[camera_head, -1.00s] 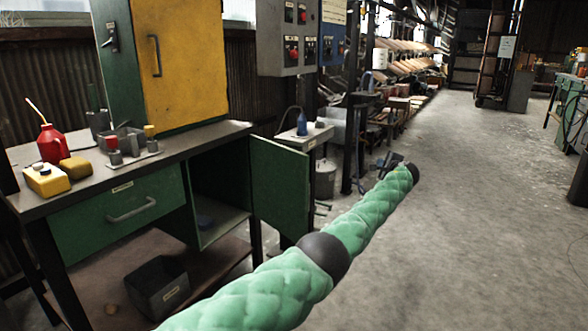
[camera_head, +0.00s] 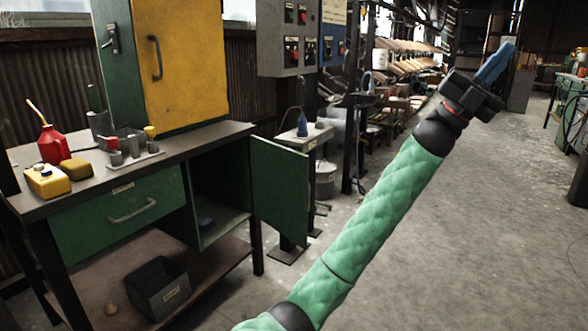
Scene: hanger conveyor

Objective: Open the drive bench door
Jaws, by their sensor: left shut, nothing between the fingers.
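The drive bench (camera_head: 215,143) stands at the left with a dark worktop and green front. Its green door (camera_head: 280,190) stands swung open at the right end, and the dark compartment (camera_head: 215,195) behind it shows. My left gripper (camera_head: 495,63) is raised at the upper right, well apart from the door, with its blue fingers shut and empty. My green padded left arm runs up from the bottom middle, to the right of the door. My right gripper is not in view.
A closed green drawer (camera_head: 118,212) is left of the compartment. A grey bin (camera_head: 158,288) sits on the lower shelf. A red oil can (camera_head: 52,143) and yellow containers stand on the worktop. A small side table (camera_head: 305,138) is behind the door. The floor at right is clear.

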